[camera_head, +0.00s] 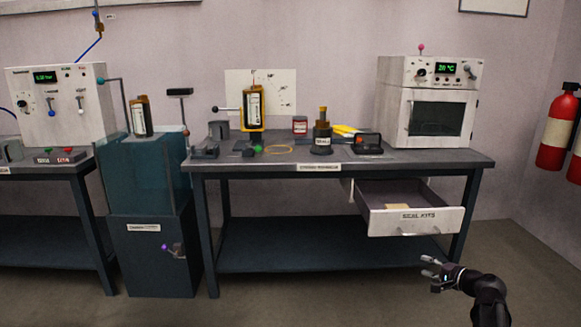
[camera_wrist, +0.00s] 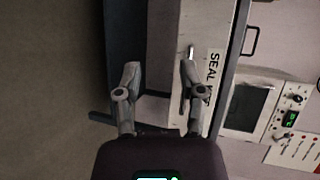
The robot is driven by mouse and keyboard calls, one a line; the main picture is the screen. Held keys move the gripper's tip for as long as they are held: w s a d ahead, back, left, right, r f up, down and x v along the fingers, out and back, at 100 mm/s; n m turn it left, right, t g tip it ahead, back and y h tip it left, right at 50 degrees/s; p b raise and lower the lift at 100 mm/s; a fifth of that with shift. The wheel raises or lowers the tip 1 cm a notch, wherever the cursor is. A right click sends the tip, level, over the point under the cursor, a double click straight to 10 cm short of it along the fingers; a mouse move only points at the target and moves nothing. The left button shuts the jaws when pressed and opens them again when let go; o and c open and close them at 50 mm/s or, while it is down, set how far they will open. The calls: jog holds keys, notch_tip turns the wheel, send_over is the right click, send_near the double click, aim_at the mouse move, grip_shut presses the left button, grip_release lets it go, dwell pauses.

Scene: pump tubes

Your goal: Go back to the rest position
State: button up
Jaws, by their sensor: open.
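My gripper (camera_head: 430,266) is at the lower right in the head view, in front of and below the open drawer. In the wrist view its two fingers (camera_wrist: 158,82) are spread apart with nothing between them. The drawer (camera_head: 415,222), labelled SEAL KITS, is pulled out under the right side of the workbench. In the wrist view the drawer front (camera_wrist: 205,60) lies sideways behind the fingers. My gripper looks apart from the drawer, though the exact gap is hard to judge.
The workbench (camera_head: 430,160) carries a white oven (camera_head: 436,103), a black-and-yellow pump tube (camera_head: 253,106) and small tools. A blue cabinet (camera_head: 155,255) stands left of it. Red fire extinguishers (camera_head: 556,130) hang at the right wall. The floor (camera_head: 360,290) before the bench is clear.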

jog(key=s+a+f+n+g+h+p, duration=0.1)
jog(key=s+a+f+n+g+p, duration=0.15)
jog(key=a, duration=0.45)
jog(key=s+a+f+n+g+h+p, duration=0.1)
jog(key=s+a+n+g, duration=0.3)
jog(key=a, duration=0.3)
jog(key=s+a+f+n+g+h+p, duration=0.1)
jog(key=s+a+f+n+g+p, duration=0.2)
jog(key=a, duration=0.4)
jog(key=s+a+r+n+g+h+p, duration=0.1)
jog(key=s+a+n+g+h+p, duration=0.2)
jog(key=s, duration=0.5)
notch_tip(320, 180, up, 38)
jog(key=h+p, duration=0.1)
jog(key=p, duration=3.5)
